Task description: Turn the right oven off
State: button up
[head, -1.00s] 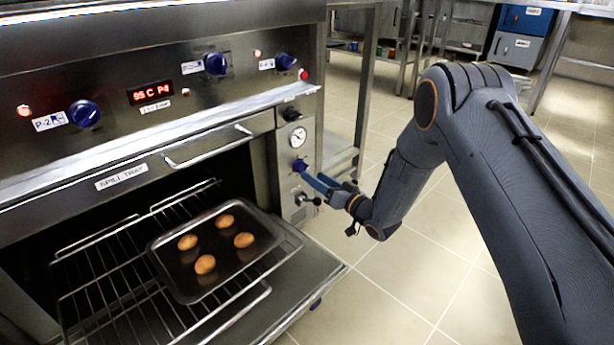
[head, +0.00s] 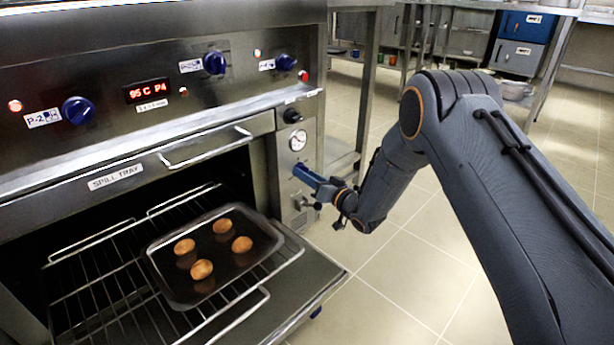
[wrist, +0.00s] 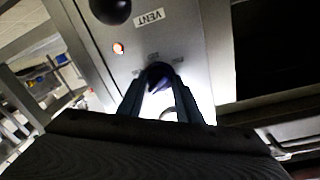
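The steel oven (head: 150,120) fills the left of the head view, its door open. A narrow side panel right of the opening carries a dial gauge (head: 298,140) and a black knob (head: 292,115) above it. My gripper (head: 299,171) reaches this panel just below the gauge. In the wrist view a dark blue knob (wrist: 158,76) sits between my two fingertips (wrist: 158,82), which appear closed on its sides. My gripper hides this knob in the head view. A lit orange lamp (wrist: 118,48) and a "VENT" label (wrist: 151,18) are near it.
A tray (head: 160,278) with several brown round items rests on the pulled-out rack (head: 90,300). The upper panel has blue knobs (head: 78,110), lit red lamps and a display (head: 148,92) reading 95 C P4. Clear tiled floor (head: 400,270) lies to the right.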

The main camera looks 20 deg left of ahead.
jog(key=shift+n, duration=0.3)
jog(key=n+y+p, duration=0.1)
jog(key=n+p, duration=0.3)
jog(key=n, duration=0.7)
jog(key=shift+f+n, duration=0.15)
jog(key=shift+n, duration=0.15)
jog(key=shift+g+p, duration=0.3)
jog(key=o, duration=1)
jog(key=shift+o, duration=0.2)
